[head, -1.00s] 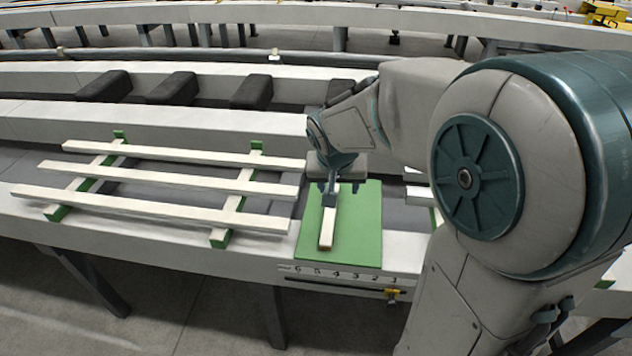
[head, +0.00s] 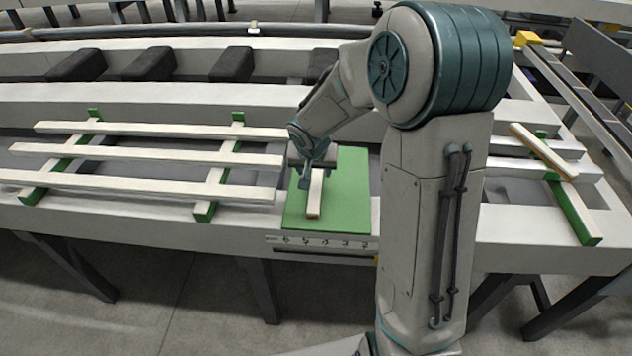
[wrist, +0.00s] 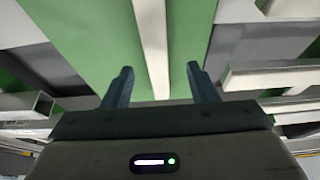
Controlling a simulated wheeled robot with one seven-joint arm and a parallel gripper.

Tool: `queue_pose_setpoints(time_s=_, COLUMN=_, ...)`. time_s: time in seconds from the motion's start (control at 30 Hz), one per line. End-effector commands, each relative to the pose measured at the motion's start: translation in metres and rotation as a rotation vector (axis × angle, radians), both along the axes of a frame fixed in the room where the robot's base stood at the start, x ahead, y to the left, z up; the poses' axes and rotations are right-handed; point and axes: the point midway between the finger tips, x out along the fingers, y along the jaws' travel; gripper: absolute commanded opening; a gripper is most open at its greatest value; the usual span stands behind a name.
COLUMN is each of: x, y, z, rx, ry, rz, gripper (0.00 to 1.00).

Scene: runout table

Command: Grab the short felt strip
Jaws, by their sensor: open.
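A pale, short, bar-like strip (head: 314,196) lies lengthwise on a green mat (head: 345,190) on the runout table. I cannot tell its material. My gripper (head: 316,181) is over its far end, pointing down. In the wrist view my gripper (wrist: 159,76) is open, with one finger on each side of the pale strip (wrist: 151,40) and a gap to both. I cannot tell how far the fingertips are above the mat. Narrow green strips, possibly felt, lie under the bars at left (head: 206,209) and right (head: 574,212).
Several long pale bars (head: 150,157) rest across green strips to the left of the mat. A shorter pale bar (head: 543,151) lies at right. Dark blocks (head: 232,65) stand along the rear ledge. A numbered scale (head: 320,243) runs along the table's front edge.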

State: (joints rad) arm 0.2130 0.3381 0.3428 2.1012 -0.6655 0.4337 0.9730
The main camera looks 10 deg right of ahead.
Motion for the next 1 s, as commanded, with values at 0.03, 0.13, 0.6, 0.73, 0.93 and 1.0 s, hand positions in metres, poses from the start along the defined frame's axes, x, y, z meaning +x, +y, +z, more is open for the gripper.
queue_pose_setpoints(time_s=0.03, x=0.001, y=-0.002, z=-0.007, rx=0.001, ry=0.005, rz=-0.002, gripper=0.53)
queue_pose_setpoints(time_s=0.13, x=0.007, y=-0.006, z=-0.02, rx=0.0, ry=0.005, rz=-0.002, gripper=0.53)
queue_pose_setpoints(time_s=0.6, x=0.017, y=-0.01, z=-0.043, rx=0.0, ry=0.001, rz=-0.002, gripper=0.53)
queue_pose_setpoints(time_s=0.73, x=0.017, y=-0.01, z=-0.043, rx=0.0, ry=0.001, rz=-0.002, gripper=0.22)
queue_pose_setpoints(time_s=0.93, x=0.017, y=-0.01, z=-0.043, rx=0.0, ry=0.001, rz=-0.002, gripper=0.03)
queue_pose_setpoints(time_s=1.0, x=0.017, y=-0.01, z=-0.043, rx=0.0, ry=0.001, rz=-0.002, gripper=0.03)
